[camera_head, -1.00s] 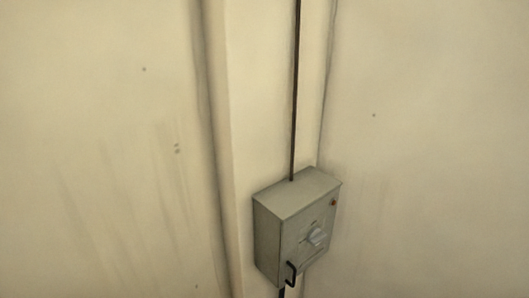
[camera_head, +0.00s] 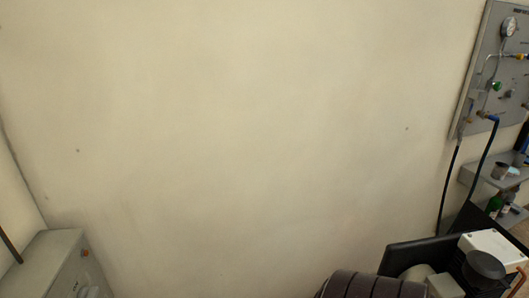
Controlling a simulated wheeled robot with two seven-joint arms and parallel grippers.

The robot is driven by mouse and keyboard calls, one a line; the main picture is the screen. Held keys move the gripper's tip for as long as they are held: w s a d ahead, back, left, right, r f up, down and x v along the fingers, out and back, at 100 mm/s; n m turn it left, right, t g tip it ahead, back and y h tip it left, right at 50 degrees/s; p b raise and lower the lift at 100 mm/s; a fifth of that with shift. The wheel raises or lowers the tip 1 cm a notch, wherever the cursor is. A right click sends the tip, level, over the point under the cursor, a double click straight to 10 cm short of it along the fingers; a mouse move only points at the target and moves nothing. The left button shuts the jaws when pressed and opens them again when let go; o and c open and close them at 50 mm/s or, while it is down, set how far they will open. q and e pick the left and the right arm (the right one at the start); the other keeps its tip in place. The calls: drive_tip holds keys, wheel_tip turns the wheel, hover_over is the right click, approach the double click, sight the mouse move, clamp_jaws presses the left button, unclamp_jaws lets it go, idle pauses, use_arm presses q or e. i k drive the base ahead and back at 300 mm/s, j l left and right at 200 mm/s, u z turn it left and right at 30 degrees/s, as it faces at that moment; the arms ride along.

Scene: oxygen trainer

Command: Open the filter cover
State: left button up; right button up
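No part is clearly recognisable as the filter cover. A compressor (camera_head: 415,277) shows at the bottom right, cut off by the lower edge. It has a dark ribbed rounded body and a white box (camera_head: 493,243). A round black cap (camera_head: 484,264) sits in front of the white box; I cannot tell if it is the filter cover. Neither of my grippers is in view.
A grey panel (camera_head: 484,65) with a gauge, valves and hoses hangs on the right wall. Below it is a shelf (camera_head: 484,176) with small items. A grey electrical box (camera_head: 58,262) is at the lower left. Bare wall fills the middle.

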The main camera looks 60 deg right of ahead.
sight(484, 263)
drive_tip(key=z, duration=3.6)
